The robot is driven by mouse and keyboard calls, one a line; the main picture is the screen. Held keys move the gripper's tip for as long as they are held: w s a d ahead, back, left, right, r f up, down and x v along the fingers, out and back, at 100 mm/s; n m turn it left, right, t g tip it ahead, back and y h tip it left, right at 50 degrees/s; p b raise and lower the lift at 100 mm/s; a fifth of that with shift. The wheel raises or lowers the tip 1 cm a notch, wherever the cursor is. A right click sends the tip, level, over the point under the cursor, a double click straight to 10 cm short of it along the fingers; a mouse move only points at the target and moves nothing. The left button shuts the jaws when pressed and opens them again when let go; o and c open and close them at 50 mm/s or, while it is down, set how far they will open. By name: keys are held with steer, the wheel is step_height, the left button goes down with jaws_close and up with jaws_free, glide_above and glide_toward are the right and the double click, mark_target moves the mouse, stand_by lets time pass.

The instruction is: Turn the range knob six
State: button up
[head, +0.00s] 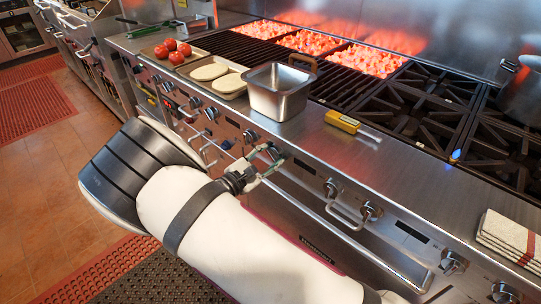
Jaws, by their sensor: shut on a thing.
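A row of round metal range knobs runs along the stove's front panel. My gripper (267,160) reaches the panel near the picture's middle, its fingers shut around one range knob (275,153). That knob is small in the picture and partly hidden by the fingers, so its turned angle cannot be told. A free knob (250,137) sits just left of it, and another free knob (331,187) is to its right. My white arm comes up from the lower middle and hides part of the panel and oven front.
A long handrail (340,228) runs below the knobs, close under my gripper. On the counter stand a steel pan (281,103), a yellow-handled tool (343,122), trays with tomatoes (176,54) and buns (212,72), and a folded towel (510,240). Coals glow behind.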

steer(key=shift+m, duration=0.5)
steer(key=o, duration=1.1)
steer(key=v, duration=1.2)
